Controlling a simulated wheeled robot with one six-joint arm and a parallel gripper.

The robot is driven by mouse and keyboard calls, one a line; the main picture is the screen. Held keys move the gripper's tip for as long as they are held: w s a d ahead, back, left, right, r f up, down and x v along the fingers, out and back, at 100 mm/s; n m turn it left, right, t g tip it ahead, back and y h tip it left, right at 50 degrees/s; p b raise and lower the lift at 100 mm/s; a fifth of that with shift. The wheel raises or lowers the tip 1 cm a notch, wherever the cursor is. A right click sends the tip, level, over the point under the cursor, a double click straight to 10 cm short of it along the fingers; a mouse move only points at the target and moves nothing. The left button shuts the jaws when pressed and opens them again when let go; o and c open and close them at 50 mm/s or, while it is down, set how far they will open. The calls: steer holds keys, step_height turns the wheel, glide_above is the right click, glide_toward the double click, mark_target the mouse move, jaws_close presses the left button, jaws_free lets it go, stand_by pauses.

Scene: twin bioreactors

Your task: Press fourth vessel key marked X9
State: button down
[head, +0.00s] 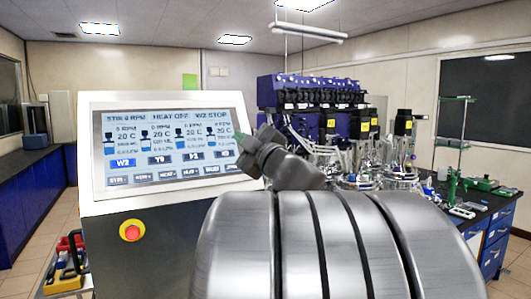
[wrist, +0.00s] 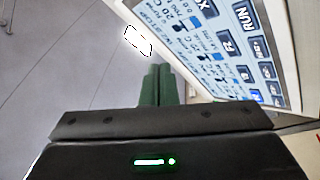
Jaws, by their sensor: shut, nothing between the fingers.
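The touch screen (head: 170,145) on the white console shows four vessel columns with a row of keys under them. The first key, W2 (head: 123,162), is lit bright blue. The fourth vessel key (head: 222,154) is dark, and its label is too small to read in the head view. In the wrist view a dark key starting with X (wrist: 205,5) is cut off by the top edge. My gripper (head: 240,136) is shut and empty, its green tips overlapping the screen's right edge. In the wrist view the green fingers (wrist: 157,84) show no visible contact with the screen.
A lower row of keys, including RUN (wrist: 246,18), lies beside the vessel keys. A red stop button (head: 131,230) is on the console below the screen. Bioreactors with glass vessels (head: 375,155) stand on the bench to the right.

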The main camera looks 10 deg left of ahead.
mark_target(231, 152)
stand_by(0.3)
steer(key=shift+w+a+f+b, duration=0.7)
steer(key=shift+w+f+b, duration=0.05)
steer(key=shift+w, duration=0.3)
steer(key=shift+w+a+f+b, duration=0.7)
steer(key=shift+w+a+b, duration=0.05)
steer(key=shift+w, duration=0.25)
steer(key=shift+w+a+f+b, duration=0.7)
steer(key=shift+w+f+b, duration=0.05)
steer(key=shift+w, duration=0.3)
steer(key=shift+w, duration=0.1)
steer(key=shift+w+a+f, duration=0.15)
steer(key=shift+w+f, duration=0.05)
steer(key=shift+w+a+f, duration=0.2)
steer(key=shift+w, duration=0.1)
stand_by(0.6)
stand_by(0.3)
steer(key=shift+s+d+r, duration=0.35)
steer(key=shift+s+r, duration=0.05)
steer(key=shift+s, duration=0.2)
